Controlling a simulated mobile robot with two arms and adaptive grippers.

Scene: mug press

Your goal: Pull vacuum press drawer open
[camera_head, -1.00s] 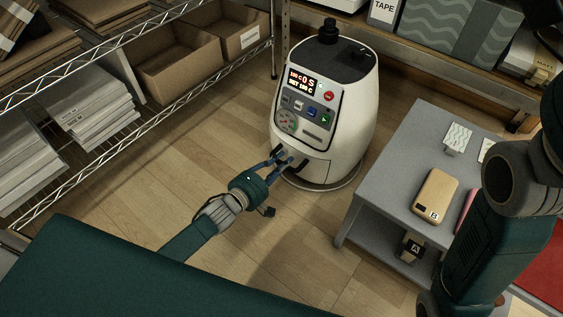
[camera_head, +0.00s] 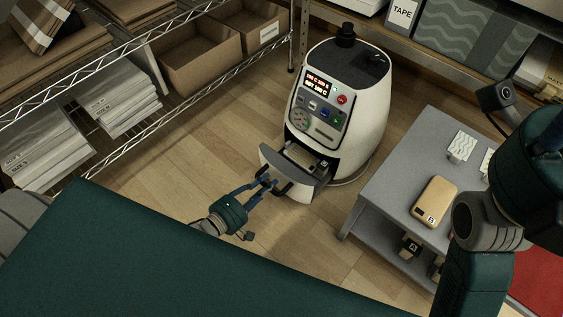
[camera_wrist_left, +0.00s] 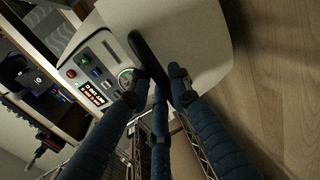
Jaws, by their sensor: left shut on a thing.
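The white vacuum press (camera_head: 360,95) stands on the floor in the head view, with a lit display and buttons on its front. Its drawer (camera_head: 299,178) is pulled out at the bottom front, and its inside shows. My left gripper (camera_head: 268,183) is shut on the dark drawer handle at the drawer's front. In the left wrist view the dark handle (camera_wrist_left: 146,55) lies between the blue fingers, with the control panel (camera_wrist_left: 102,72) behind. My right arm is at the right edge of the head view; its fingers do not show.
A grey side table (camera_head: 392,159) with a gold case marked B (camera_head: 435,199) and patterned cards stands right of the press. A wire shelf (camera_head: 150,125) with boxes and paper stacks is at left. Wood floor lies between.

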